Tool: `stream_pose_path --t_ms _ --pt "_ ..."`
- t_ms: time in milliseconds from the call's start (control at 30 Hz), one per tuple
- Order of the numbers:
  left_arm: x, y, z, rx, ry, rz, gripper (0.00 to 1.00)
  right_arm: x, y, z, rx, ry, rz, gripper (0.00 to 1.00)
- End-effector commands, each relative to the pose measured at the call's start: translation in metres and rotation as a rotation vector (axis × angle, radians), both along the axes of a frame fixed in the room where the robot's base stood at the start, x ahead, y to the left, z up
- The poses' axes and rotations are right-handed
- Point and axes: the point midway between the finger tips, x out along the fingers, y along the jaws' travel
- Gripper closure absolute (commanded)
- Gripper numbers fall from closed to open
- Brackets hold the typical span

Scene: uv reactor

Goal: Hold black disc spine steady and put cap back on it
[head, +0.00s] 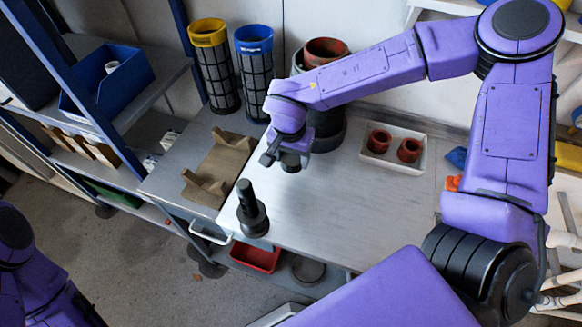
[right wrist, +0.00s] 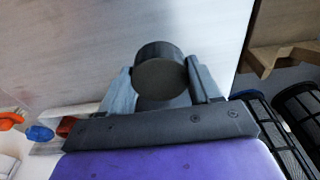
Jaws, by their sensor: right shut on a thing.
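The black disc spine (head: 249,207) stands upright near the front-left edge of the grey table (head: 340,215), with a wide black base and a narrower post. My right gripper (head: 280,157) is above the table, behind and to the right of the spine, apart from it. It is shut on the cap (right wrist: 160,72), a short black cylinder between the two fingers in the right wrist view. In the head view the cap (head: 292,161) is partly hidden by the gripper. My left arm shows at the lower left, but its gripper is out of view.
A brown cradle (head: 219,165) lies left of the spine. Yellow-topped (head: 212,65) and blue-topped (head: 256,70) mesh cylinders stand at the back, near a dark red-topped vessel (head: 325,52). A white tray (head: 393,151) holds two red rings. The table's middle is clear.

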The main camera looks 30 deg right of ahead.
Motion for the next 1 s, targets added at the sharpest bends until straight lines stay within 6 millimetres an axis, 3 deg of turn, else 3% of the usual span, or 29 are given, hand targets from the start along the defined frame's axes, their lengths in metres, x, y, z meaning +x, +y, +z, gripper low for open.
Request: stream_pose_path --t_ms 100,200,667,1000 --pt "0.0 0.0 0.001 0.0 0.0 0.0 0.29 0.0 0.0 0.021 0.001 -0.002 0.0 0.71" --pt "0.0 0.0 0.001 0.0 0.0 0.0 0.29 0.0 0.0 0.03 0.0 -0.001 0.001 0.71" --pt "0.0 0.0 0.001 0.0 0.0 0.0 0.29 0.001 0.001 0.033 0.001 0.002 0.036 0.71" --pt "0.0 0.0 0.001 0.0 0.0 0.0 0.29 0.028 0.02 0.033 0.004 0.005 0.743 0.71"
